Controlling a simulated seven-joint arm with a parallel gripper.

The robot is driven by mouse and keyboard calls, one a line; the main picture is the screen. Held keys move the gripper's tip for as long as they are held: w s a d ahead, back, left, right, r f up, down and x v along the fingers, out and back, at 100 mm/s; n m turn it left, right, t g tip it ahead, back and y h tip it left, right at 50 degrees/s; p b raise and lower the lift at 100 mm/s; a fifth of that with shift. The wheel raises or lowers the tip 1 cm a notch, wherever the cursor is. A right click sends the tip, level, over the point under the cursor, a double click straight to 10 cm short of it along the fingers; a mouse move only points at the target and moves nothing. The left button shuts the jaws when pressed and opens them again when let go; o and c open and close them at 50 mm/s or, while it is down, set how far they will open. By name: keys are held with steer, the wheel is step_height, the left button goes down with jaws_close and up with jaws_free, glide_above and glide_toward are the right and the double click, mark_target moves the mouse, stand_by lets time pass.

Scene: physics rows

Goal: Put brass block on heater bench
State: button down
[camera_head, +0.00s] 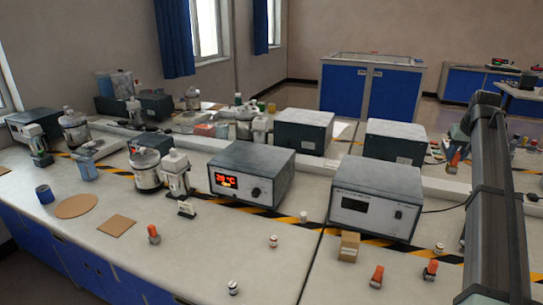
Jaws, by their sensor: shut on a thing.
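My arm rises along the right side, and its far end bends down to the left. What looks like my gripper (459,136) is there, small and partly behind the arm. A small orange-brown thing (455,158) shows at its tip; I cannot make out whether it is the brass block. A tan block (348,246) stands on the bench in front of the right-hand grey instrument. I cannot tell for sure which thing is the heater bench. A grey box with a lit red display (250,174) stands mid-bench.
The right-hand grey instrument (375,196) has a dark display. Orange-topped pieces (430,270) and small jars (233,288) stand along the front. A round brown mat (76,206) and a square one (117,224) lie left. Glassware and more boxes crowd the back. The front middle is mostly clear.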

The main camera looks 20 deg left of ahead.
steer(key=shift+w+r, duration=0.1)
steer(key=shift+r, duration=0.75)
steer(key=s+a+n+y, duration=0.15)
steer(key=s+a, duration=0.25)
steer(key=a, duration=1.1)
steer(key=s+a+n+g, duration=0.1)
steer(key=s+a+n, duration=0.2)
steer(key=a, duration=1.2)
steer(key=s+a+n+y, duration=0.15)
steer(key=s+a, duration=0.25)
steer(key=a, duration=1)
steer(key=s+a+n+g, duration=0.2)
steer(key=s+a+n, duration=0.4)
steer(key=s+a, duration=2.55)
steer(key=shift+y, duration=0.4)
steer(key=shift+w+a+f, duration=0.1)
steer(key=shift+w+f, duration=0.05)
steer(key=shift+f, duration=4.6)
steer(key=shift+w+a+f, duration=0.1)
steer(key=shift+f, duration=4.65)
steer(key=shift+w+a+f, duration=0.1)
steer(key=shift+w+f, duration=0.05)
steer(key=shift+f, duration=4.6)
steer(key=shift+n, duration=0.3)
